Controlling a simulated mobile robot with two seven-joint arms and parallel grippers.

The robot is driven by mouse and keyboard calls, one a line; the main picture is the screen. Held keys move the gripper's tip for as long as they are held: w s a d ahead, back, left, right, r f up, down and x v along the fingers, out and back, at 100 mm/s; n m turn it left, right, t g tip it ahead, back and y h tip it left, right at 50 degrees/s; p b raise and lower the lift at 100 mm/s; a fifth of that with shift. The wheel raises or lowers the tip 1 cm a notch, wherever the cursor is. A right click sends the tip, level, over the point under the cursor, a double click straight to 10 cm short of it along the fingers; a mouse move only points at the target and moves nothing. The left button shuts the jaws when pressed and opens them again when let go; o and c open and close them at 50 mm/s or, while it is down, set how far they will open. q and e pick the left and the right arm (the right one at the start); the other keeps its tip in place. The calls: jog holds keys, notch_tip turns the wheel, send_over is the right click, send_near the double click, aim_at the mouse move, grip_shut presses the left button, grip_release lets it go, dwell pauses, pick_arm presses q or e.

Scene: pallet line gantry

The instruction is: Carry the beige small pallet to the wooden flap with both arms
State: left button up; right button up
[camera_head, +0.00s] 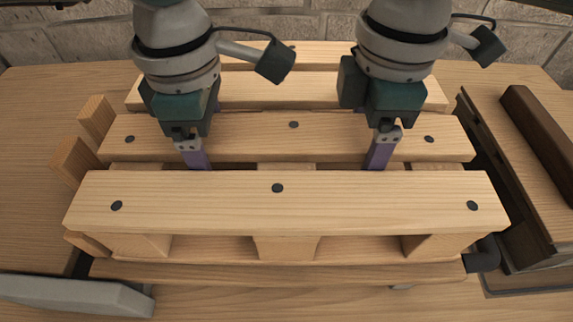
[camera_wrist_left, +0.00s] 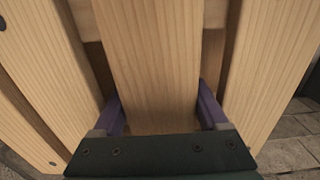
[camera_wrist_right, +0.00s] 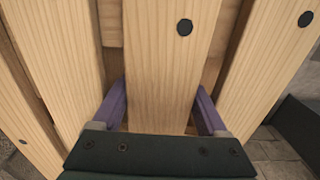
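The beige small pallet (camera_head: 355,200) lies level across the middle of the head view, its pale slats running left to right with dark round fasteners. My left gripper (camera_head: 196,160) straddles the second slat from the front, left of centre. In the left wrist view its purple fingers (camera_wrist_left: 160,105) lie flush along both slat edges. My right gripper (camera_head: 379,158) straddles the same slat right of centre, its fingers (camera_wrist_right: 161,105) also flush along both edges. In the head view the far finger of each gripper is hidden. I cannot tell for certain which surface is the wooden flap.
A wooden surface (camera_head: 35,150) spreads to the left of the pallet. Small wooden blocks (camera_head: 95,118) stick out by its left end. At right is a dark-edged wooden panel (camera_head: 510,150) with a dark brown bar (camera_head: 540,140). A grey plate (camera_head: 75,294) lies front left. A brick wall (camera_head: 310,25) stands behind.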

pick_arm(q)
jog(key=o, duration=0.4)
jog(key=shift+r, duration=0.1)
jog(key=shift+c, duration=0.2)
pick_arm(e)
jog(key=o, duration=0.4)
jog(key=shift+r, duration=0.1)
jog(key=shift+c, duration=0.2)
pick_arm(q)
notch_tip(320, 180, up, 8)
jog(key=shift+f, duration=0.1)
pick_arm(e)
jog(key=shift+r, duration=0.4)
notch_tip(320, 180, up, 11)
jog(key=shift+r, duration=0.1)
